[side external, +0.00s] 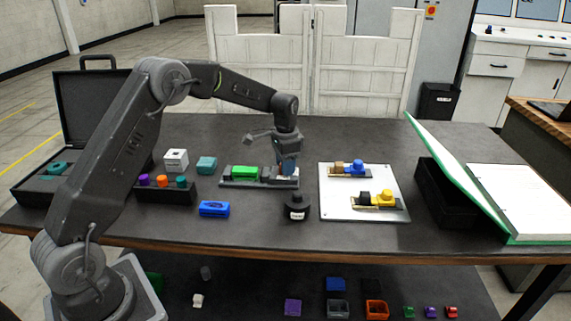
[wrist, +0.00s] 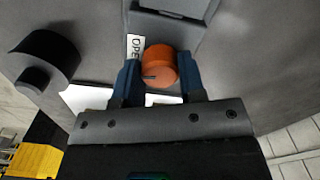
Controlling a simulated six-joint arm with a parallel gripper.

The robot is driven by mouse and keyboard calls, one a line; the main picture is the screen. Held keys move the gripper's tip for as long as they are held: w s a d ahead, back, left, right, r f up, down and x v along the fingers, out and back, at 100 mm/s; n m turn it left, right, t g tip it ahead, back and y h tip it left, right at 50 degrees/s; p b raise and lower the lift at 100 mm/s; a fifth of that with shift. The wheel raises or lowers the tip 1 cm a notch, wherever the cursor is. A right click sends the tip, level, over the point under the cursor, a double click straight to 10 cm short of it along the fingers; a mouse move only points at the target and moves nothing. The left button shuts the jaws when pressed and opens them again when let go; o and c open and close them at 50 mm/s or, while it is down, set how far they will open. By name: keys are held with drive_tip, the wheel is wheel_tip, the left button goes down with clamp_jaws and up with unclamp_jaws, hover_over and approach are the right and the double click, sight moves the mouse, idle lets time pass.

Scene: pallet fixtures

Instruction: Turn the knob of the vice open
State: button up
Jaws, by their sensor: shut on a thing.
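The vice (side external: 230,184) is a dark, low fixture in the middle of the table, with a green block (side external: 244,172) on it. My gripper (side external: 289,166) points down at the vice's right end and hides part of it. In the wrist view, the vice's orange knob (wrist: 160,64) has a dark pointer line on its face. The blue fingers of my gripper (wrist: 160,70) are on either side of the knob, shut on it. A white label reading "OPE", its end hidden by the knob, (wrist: 134,48) lies beside the knob.
A black round weight (side external: 297,208) stands in front of the vice; it also shows in the wrist view (wrist: 46,62). A white plate (side external: 340,207) with blue and yellow clamps is to the right. A blue block (side external: 214,209) and a dark knob rack (side external: 170,194) are to the left.

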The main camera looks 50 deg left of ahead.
drive_tip(key=shift+m, duration=0.6)
drive_tip(key=o, duration=0.9)
drive_tip(key=shift+o, duration=0.2)
drive_tip(key=shift+r, duration=0.15)
wheel_tip(320, 180, up, 14)
drive_tip(key=shift+f, duration=0.2)
